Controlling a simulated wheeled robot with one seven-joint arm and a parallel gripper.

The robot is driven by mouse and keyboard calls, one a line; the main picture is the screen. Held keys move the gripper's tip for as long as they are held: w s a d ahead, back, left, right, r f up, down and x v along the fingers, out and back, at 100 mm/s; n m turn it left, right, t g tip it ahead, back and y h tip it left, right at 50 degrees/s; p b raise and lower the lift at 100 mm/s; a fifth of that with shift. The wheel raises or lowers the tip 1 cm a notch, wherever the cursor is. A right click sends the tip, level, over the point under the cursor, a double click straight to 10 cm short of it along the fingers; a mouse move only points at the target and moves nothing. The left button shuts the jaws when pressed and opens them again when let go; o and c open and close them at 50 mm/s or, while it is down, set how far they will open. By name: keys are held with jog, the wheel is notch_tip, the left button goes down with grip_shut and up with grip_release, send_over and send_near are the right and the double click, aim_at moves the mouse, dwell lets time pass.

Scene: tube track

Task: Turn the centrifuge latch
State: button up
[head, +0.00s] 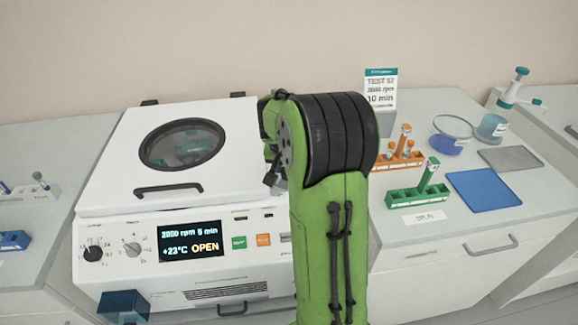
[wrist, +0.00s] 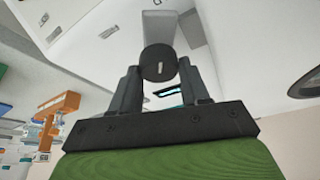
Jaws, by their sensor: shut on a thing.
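The white centrifuge (head: 240,140) stands on the bench at the left in the head view. Its lid, with a round window, is down, and its display (head: 190,242) reads OPEN. The latch (wrist: 158,63) is a round black knob with a short white mark, seen in the wrist view. My gripper (wrist: 159,71) is shut on it, with one finger on each side. In the head view my green arm hides the latch and most of the gripper. The white mark looks roughly upright in the wrist view.
Right of my arm stand an orange rack (head: 404,157), a green rack (head: 405,196), a blue mat (head: 484,190) and a card (head: 380,88) reading TEST 57. Black and grey dials (head: 132,247) are on the centrifuge front. A dark blue box (head: 123,306) is at the lower left.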

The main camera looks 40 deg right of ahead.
jog(key=m+g, duration=0.1)
jog(key=m, duration=0.1)
jog(key=m+g, duration=0.1)
jog(key=m, duration=0.2)
jog(key=shift+w+a+m+h+p, duration=0.1)
jog(key=shift+m+h+p, duration=0.2)
jog(key=shift+p, duration=0.1)
jog(key=m+g+p, duration=0.1)
jog(key=m+g, duration=0.1)
jog(key=m, duration=0.3)
jog(key=shift+m, duration=0.6)
jog(key=o, duration=1.1)
jog(key=shift+c, duration=0.2)
jog(key=p+v, duration=0.6)
jog(key=v, duration=0.9)
jog(key=shift+w+r+p, duration=0.35)
jog(key=shift+w+r, duration=0.05)
jog(key=shift+w, duration=0.05)
